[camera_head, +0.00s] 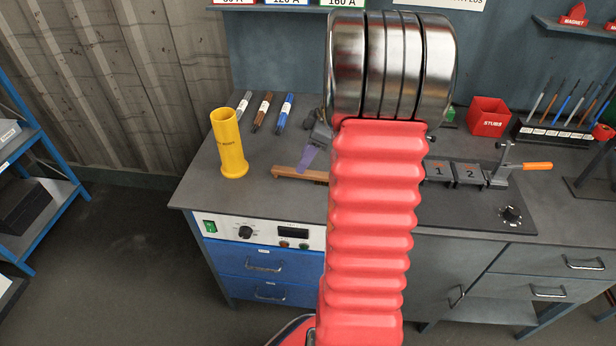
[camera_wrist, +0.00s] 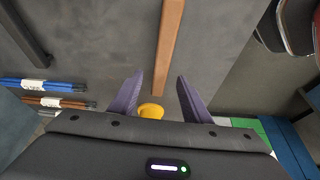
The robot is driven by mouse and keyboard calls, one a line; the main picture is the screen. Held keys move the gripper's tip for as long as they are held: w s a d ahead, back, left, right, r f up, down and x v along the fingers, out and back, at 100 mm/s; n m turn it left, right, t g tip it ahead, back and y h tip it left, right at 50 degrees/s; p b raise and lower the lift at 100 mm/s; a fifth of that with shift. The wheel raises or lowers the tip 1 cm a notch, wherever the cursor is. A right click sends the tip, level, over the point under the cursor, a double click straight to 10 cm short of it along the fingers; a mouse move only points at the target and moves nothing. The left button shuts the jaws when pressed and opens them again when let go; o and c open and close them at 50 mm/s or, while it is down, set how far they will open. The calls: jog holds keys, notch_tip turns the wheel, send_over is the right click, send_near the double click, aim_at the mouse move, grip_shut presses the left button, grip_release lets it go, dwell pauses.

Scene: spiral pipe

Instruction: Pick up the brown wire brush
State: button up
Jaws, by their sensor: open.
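The brown wire brush (camera_head: 295,174) lies on the grey workbench, left of centre in the head view. Its right part is hidden behind my arm, and I see no bristles. In the wrist view its wooden handle (camera_wrist: 168,45) runs from the top edge down to between my fingertips in the picture. My gripper (camera_wrist: 158,78) is open and empty, with purple fingers on either side of the handle's line. In the head view my gripper (camera_head: 306,160) shows just behind the brush. I cannot tell the height left between fingertips and handle.
A yellow tube (camera_head: 229,145) stands left of the brush; its edge also shows in the wrist view (camera_wrist: 150,111). Several rods (camera_head: 265,110) lie behind. A red stubs bin (camera_head: 489,117) and an orange-handled clamp (camera_head: 505,165) are to the right. The bench's front left is clear.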

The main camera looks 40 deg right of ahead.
aim_at(305, 176)
jog(key=shift+f, duration=0.1)
jog(key=shift+x, duration=2.55)
jog(key=shift+s+f, duration=0.1)
jog(key=shift+s, duration=0.1)
jog(key=shift+c, duration=0.2)
grip_shut()
